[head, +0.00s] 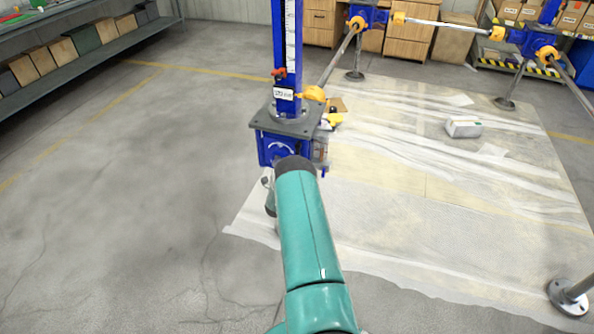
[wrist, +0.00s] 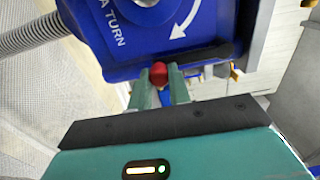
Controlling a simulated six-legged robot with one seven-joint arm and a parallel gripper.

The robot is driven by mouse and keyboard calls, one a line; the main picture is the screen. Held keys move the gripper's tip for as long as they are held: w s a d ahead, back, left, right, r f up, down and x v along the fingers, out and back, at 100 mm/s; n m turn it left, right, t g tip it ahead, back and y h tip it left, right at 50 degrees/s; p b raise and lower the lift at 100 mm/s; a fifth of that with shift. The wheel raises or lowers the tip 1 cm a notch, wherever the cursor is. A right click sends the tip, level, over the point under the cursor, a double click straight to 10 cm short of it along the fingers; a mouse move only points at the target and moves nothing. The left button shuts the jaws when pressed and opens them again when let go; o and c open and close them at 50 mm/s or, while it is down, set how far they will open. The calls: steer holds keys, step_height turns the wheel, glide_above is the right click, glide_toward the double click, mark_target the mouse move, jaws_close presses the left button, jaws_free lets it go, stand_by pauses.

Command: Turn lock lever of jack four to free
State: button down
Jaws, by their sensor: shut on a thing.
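In the wrist view, my gripper (wrist: 160,82) has its two green fingers closed on a red knob (wrist: 158,70), which I take for the end of the lock lever. The knob sits at the lower edge of a blue jack housing (wrist: 165,55) marked with "A TURN" and a curved white arrow. No jack number is readable.
A yellow handle (head: 312,94) and a red part (head: 278,73) are on the column. Metal rods and other blue jacks (head: 368,17) stand at the back right. A plastic sheet (head: 400,200) covers the floor at right. The floor at left is clear up to a shelf (head: 90,60).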

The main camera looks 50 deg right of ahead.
steer(key=shift+w+a, duration=0.15)
steer(key=c, duration=1.3)
jaws_free()
steer(key=v, duration=1.3)
steer(key=shift+s+a, duration=0.25)
steer(key=shift+a, duration=0.05)
